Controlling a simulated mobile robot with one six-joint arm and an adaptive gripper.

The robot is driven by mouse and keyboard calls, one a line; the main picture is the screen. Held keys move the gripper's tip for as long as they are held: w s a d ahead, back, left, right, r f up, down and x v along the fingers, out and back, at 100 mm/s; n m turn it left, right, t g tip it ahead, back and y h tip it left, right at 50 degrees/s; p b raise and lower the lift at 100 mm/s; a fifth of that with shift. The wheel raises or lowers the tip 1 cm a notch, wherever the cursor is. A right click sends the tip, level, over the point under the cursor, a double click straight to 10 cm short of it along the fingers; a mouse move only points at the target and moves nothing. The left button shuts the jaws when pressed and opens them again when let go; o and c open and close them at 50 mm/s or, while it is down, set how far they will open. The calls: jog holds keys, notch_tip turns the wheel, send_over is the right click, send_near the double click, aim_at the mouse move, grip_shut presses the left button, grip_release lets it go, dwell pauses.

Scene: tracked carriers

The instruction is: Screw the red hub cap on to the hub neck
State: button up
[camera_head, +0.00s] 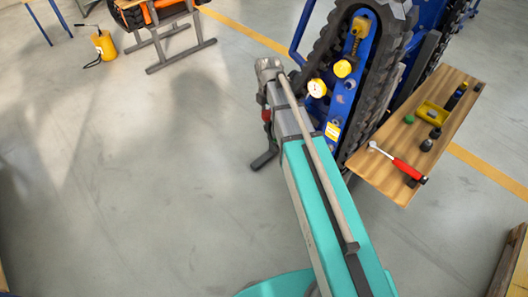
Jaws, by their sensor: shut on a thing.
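My arm reaches up the middle of the picture to the left side of the blue tracked carrier (352,95). At its far end my gripper (266,108) is small and dark, partly covered by my arm. It is shut on a small red piece that looks like the red hub cap (266,115). The cap is left of the carrier's track. I cannot make out the hub neck for certain. The carrier's face shows yellow round caps (343,68) and a white gauge (317,89).
A wooden bench (391,180) at the right holds a red-handled ratchet (400,165), a yellow tray (432,113) and small parts. An orange carrier on a grey stand (172,39) and a yellow canister (104,45) stand at the upper left. The left floor is clear.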

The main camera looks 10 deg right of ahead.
jog(key=shift+a+f, duration=0.1)
jog(key=shift+f, duration=0.05)
